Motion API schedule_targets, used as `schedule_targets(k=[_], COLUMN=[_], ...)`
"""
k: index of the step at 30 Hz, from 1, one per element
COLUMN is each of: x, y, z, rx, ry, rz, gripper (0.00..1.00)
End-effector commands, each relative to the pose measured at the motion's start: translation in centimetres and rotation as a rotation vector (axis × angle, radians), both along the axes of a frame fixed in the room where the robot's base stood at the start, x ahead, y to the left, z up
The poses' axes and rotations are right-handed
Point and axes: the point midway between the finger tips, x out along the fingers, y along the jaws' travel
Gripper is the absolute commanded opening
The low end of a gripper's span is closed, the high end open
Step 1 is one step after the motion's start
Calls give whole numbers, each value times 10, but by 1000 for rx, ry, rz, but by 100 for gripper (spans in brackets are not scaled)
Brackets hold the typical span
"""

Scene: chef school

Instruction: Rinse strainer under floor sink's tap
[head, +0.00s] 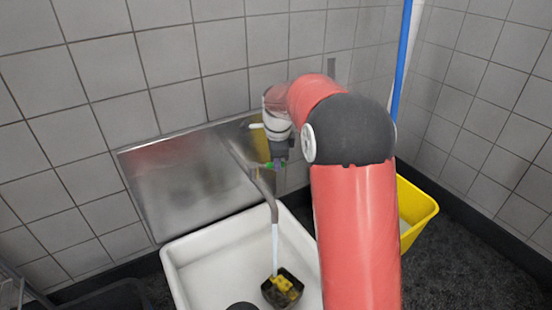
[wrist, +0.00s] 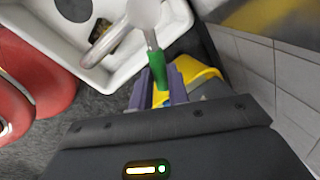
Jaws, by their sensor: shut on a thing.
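A white floor sink (head: 190,268) stands against the wall; the wrist view also shows its rim (wrist: 178,22). Its metal tap (head: 265,185) has a curved spout, also in the wrist view (wrist: 103,48). A bluish stream of water (head: 275,245) runs down from the spout. A dark, square strainer (head: 268,294) with yellow pieces in it lies in the sink under the stream; in the wrist view the spout partly covers it (wrist: 98,42). My gripper (head: 279,160) is at the tap, its purple fingers (wrist: 158,88) shut on the green tap handle (wrist: 157,68).
A yellow bucket (head: 416,208) stands right of the sink, partly behind my arm. A steel splash panel (head: 185,180) is on the tiled wall behind the sink. A blue pole (head: 402,60) rises near the corner. A dark round thing (head: 240,306) shows at the bottom edge.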

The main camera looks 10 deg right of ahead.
Motion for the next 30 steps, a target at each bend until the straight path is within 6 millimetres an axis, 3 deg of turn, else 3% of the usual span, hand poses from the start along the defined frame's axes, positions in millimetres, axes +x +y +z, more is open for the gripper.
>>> schedule_targets(k=[4,5,9,20,30], x=[0,0,0,0,-11], y=[0,0,0,0,1], z=[0,0,0,6,60], rx=[1,1,1,0,0], ry=[0,0,0,-1,-3], rz=[0,0,1,2,1], gripper=[0,20,38,39,39])
